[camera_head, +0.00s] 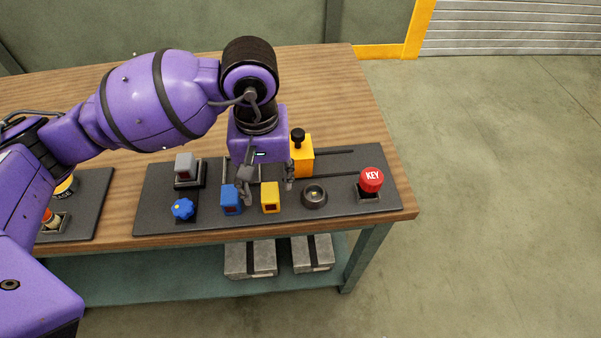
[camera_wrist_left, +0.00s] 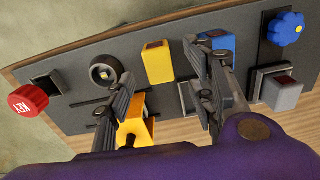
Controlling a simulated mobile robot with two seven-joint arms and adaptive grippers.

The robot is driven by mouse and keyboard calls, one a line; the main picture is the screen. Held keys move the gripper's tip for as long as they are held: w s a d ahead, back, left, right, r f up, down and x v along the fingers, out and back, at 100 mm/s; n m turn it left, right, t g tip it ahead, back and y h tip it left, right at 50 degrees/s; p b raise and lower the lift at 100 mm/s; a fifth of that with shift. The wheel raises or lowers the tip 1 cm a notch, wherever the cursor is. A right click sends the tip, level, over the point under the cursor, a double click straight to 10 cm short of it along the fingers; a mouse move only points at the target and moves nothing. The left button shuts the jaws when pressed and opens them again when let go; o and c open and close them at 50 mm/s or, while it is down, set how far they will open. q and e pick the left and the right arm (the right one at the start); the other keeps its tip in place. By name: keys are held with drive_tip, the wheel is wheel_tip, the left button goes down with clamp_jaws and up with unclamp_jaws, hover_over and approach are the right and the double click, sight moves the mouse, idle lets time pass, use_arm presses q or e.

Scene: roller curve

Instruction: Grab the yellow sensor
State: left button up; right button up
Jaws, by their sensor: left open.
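The yellow sensor (camera_head: 270,200) is a small yellow block with a dark red window, standing near the front of the dark panel (camera_head: 345,190). In the left wrist view the yellow sensor (camera_wrist_left: 157,63) shows ahead of the fingers, in the gap between them. My left gripper (camera_head: 268,184) is open and empty, pointing down over the panel just behind the sensor. It also shows in the left wrist view (camera_wrist_left: 160,88), with one finger partly covering the blue sensor (camera_wrist_left: 217,45). I see no contact with the yellow sensor. My right gripper is not in view.
The blue sensor (camera_head: 231,200) stands close left of the yellow one. A yellow slider block with a black knob (camera_head: 302,158) is close behind right. A round dark socket (camera_head: 314,195), a red KEY button (camera_head: 371,180) and a blue knob (camera_head: 183,209) are also on the panel.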

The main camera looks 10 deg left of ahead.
sight(269, 192)
use_arm(q)
wheel_tip(269, 192, down, 4)
drive_tip(key=shift+p, duration=0.4)
drive_tip(key=shift+s+f, duration=0.1)
drive_tip(key=shift+f, duration=0.45)
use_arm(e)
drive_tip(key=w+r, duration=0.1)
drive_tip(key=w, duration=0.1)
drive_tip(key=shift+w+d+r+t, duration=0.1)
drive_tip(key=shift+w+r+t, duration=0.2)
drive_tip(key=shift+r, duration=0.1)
use_arm(q)
drive_tip(key=c, duration=1.3)
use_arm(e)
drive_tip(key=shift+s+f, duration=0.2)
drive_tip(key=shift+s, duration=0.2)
use_arm(q)
drive_tip(key=shift+o, duration=0.2)
